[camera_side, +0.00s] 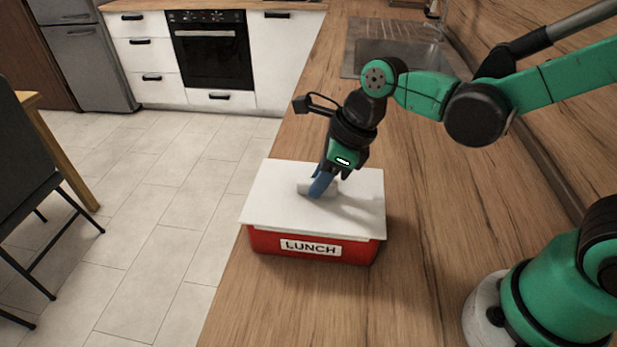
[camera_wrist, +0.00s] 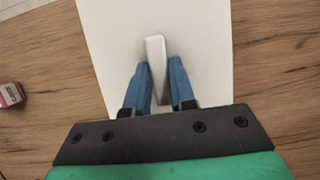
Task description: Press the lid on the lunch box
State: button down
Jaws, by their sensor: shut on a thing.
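The lunch box (camera_side: 262,241) is red with a white "LUNCH" label and stands on the wooden counter. Its flat white lid (camera_side: 278,183) lies over the top and overhangs the front wall a little. I cannot tell whether the lid is pressed fully down or rests loosely on the rim. My gripper (camera_side: 319,189) comes down from above, its blue fingers shut on the raised white handle in the lid's middle. In the wrist view the handle (camera_wrist: 155,50) stands between the two fingers (camera_wrist: 159,78). The lid (camera_wrist: 115,40) hides the box there.
A sink (camera_side: 400,58) is set in the counter (camera_side: 430,290) behind the box. The counter's left edge runs close beside the box, with the floor below. A small pinkish box (camera_wrist: 11,94) shows at the wrist view's left edge. A wooden splashback is at right.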

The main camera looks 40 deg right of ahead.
jog(key=shift+f, duration=0.1)
dwell(0.3)
jog(key=shift+c, duration=0.9)
grip_release()
jog(key=shift+r, duration=3.55)
grip_shut()
jog(key=shift+f, duration=0.15)
